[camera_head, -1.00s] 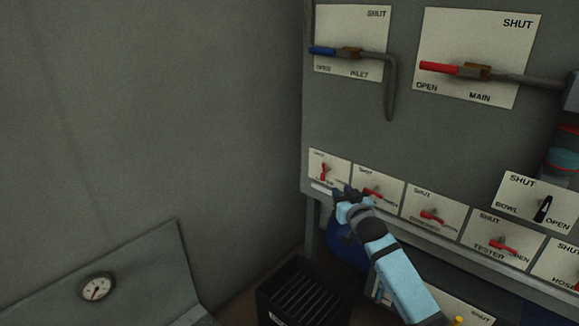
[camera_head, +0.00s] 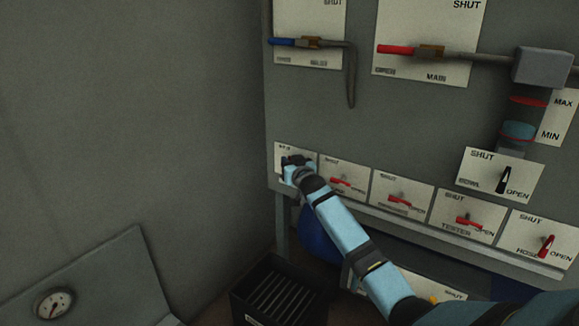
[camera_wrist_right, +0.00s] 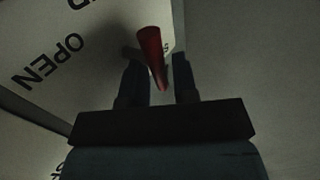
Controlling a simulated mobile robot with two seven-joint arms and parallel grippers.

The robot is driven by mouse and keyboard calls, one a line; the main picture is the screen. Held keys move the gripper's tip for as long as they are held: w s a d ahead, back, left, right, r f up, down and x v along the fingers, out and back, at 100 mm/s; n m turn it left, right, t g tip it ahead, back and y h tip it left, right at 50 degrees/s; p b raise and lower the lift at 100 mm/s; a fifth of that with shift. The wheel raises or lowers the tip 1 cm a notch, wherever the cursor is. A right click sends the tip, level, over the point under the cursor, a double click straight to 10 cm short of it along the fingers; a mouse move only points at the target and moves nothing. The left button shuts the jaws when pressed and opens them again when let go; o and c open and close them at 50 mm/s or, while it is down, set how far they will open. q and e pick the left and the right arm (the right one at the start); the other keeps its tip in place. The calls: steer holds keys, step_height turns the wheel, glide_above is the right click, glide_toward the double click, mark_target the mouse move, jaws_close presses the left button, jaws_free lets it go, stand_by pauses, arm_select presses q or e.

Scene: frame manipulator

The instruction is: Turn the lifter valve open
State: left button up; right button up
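The leftmost valve in the panel's lower row has a white plate (camera_head: 282,152) and is mostly hidden behind my right gripper (camera_head: 295,163) in the head view. Its name cannot be read there. In the right wrist view its red handle (camera_wrist_right: 151,55) points toward the camera, between the two dark fingers of my right gripper (camera_wrist_right: 156,63). The fingers are apart, with a gap showing at least on the right of the handle. The word OPEN is on the plate (camera_wrist_right: 75,35) to the left of the handle. My left gripper is out of view.
More red-handled valves, such as the tester valve (camera_head: 469,220), line the row to the right. The inlet valve (camera_head: 290,42) and main valve (camera_head: 400,49) are above. A black slatted box (camera_head: 280,292) and a gauge (camera_head: 54,303) are below. The left wall side is free.

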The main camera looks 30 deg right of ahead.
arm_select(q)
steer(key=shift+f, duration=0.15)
arm_select(e)
steer(key=shift+w, duration=0.3)
jaws_close()
